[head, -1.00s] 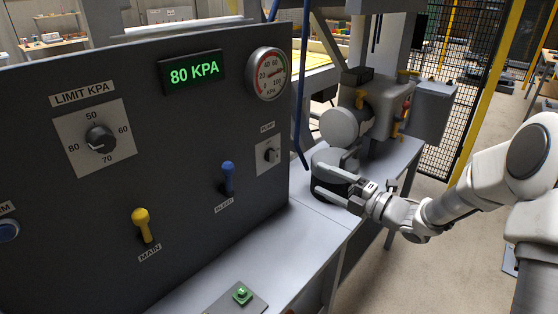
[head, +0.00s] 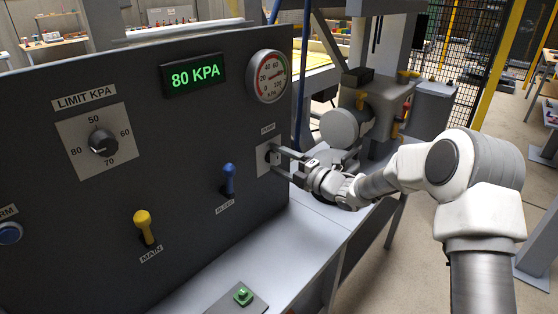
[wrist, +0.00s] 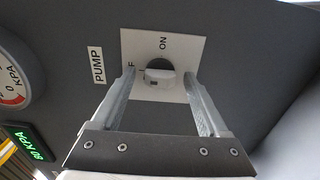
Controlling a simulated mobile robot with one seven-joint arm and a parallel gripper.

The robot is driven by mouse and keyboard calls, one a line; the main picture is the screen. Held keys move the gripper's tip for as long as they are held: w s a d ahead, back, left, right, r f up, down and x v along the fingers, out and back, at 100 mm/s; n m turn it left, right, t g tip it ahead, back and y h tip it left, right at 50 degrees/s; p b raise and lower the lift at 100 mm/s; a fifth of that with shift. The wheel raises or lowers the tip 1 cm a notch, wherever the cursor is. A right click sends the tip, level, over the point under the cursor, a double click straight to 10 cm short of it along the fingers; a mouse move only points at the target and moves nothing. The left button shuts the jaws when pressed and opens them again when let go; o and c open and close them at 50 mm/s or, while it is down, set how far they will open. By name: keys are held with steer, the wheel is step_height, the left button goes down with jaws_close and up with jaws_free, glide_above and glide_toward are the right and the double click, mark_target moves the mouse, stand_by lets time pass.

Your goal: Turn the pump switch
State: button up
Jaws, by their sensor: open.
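The pump switch is a small knob on a pale plate under the PUMP label on the dark panel. In the wrist view the knob (wrist: 158,76) sits between the two fingers of my open gripper (wrist: 162,85), with space on both sides. ON is printed above it, and a letter F shows beside the left finger, the rest of that word hidden. In the head view my gripper (head: 280,160) reaches the plate (head: 263,160) from the right, and its fingers cover most of the knob. I cannot tell whether a finger touches the plate.
The display (head: 193,74) reads 80 KPA, beside a round gauge (head: 268,76). A blue BLEED lever (head: 229,179), a yellow MAIN lever (head: 145,228) and a LIMIT KPA dial (head: 102,143) are on the same panel. A grey bench (head: 240,255) runs below.

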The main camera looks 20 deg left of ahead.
jaws_close()
stand_by(0.3)
steer(key=shift+m, duration=0.4)
steer(key=m+b, duration=0.1)
steer(key=m, duration=0.1)
steer(key=shift+f+m, duration=0.1)
steer(key=shift+m, duration=0.3)
steer(key=m, duration=0.5)
steer(key=shift+m, duration=0.3)
steer(key=m+p, duration=0.1)
steer(key=m, duration=0.3)
steer(key=shift+m+p, duration=0.95)
steer(key=shift+m, duration=1.45)
